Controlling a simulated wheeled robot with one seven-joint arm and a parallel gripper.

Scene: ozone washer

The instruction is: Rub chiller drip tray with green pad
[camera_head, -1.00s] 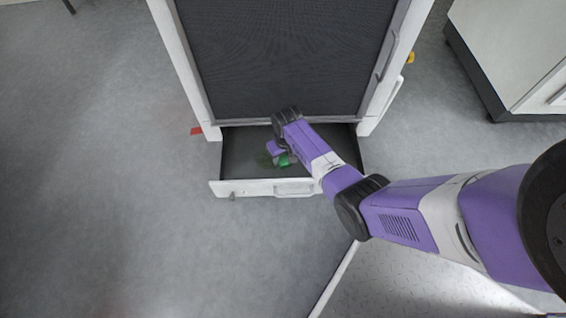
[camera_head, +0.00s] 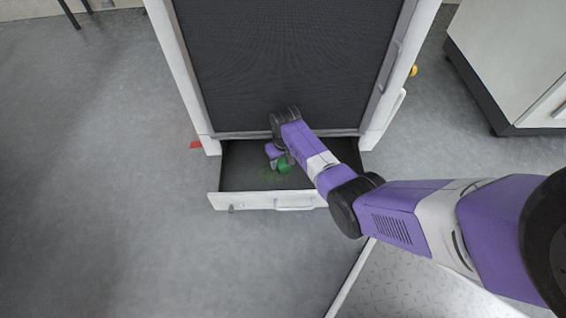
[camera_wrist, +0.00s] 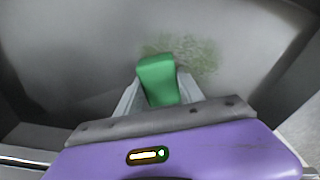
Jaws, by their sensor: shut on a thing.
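The chiller drip tray (camera_head: 237,176) is pulled out like a drawer below the dark-screened machine, with a dark inside and a white front. My gripper (camera_head: 280,163) reaches down into it and is shut on the green pad (camera_head: 284,166). In the wrist view the green pad (camera_wrist: 157,80) sits between the two grey fingers of my gripper (camera_wrist: 158,92). A greenish speckled stain (camera_wrist: 192,55) lies on the tray floor just beyond and right of the pad. The pad's underside is hidden, so I cannot tell if it touches the floor.
The chiller (camera_head: 290,65) stands right behind the tray. The tray's white front with its handle (camera_head: 295,207) forms a low wall on the near side. A white cabinet (camera_head: 510,55) stands at the right. Grey floor at the left is clear.

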